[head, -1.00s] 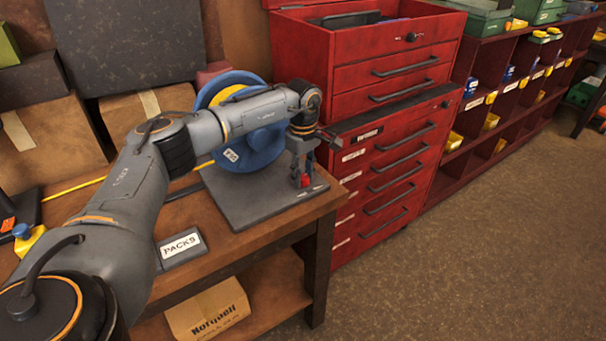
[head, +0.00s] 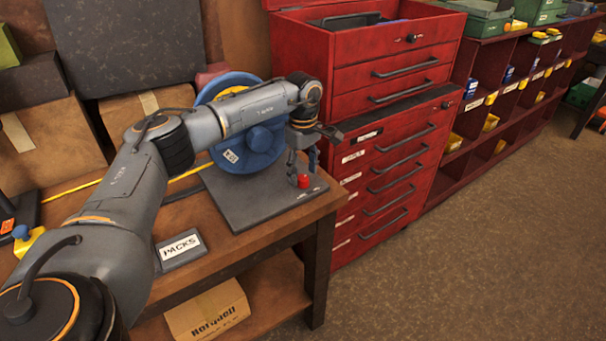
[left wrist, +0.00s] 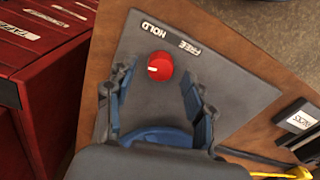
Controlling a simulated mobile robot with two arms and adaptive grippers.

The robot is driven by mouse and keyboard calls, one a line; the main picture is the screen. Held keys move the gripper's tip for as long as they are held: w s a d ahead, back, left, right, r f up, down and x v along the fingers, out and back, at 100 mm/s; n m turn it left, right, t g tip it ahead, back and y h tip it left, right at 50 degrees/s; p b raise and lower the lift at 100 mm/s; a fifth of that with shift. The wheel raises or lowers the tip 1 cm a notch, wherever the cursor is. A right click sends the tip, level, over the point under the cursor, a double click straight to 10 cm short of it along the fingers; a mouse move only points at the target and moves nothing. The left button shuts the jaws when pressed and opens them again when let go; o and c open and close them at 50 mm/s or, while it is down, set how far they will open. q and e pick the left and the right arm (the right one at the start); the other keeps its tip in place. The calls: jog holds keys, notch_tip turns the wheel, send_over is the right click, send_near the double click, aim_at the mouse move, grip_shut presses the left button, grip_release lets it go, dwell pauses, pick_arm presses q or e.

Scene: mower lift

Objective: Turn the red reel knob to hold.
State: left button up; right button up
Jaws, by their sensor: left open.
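The red reel knob (head: 304,181) stands on the grey base plate (head: 255,212) of the blue reel (head: 262,160), near the plate's right end. In the left wrist view the round knob (left wrist: 160,67) has a white mark pointing left. Lettering beside it reads HOLD (left wrist: 152,28) and FREE (left wrist: 186,47); the mark lines up squarely with neither word. My left gripper (head: 303,164) is open above the knob. In the left wrist view the knob shows between and just beyond its fingers (left wrist: 158,82), apart from both. My right gripper is out of view.
The wooden bench (head: 240,240) carries the reel and a PACKS label (head: 180,247). A red tool chest (head: 385,165) stands close to the right of the bench. A cardboard box (head: 207,310) lies on the lower shelf. Open floor lies front right.

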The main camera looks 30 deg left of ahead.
aim_at(303, 177)
pick_arm(q)
notch_tip(303, 177, up, 10)
dwell(0.3)
dwell(0.4)
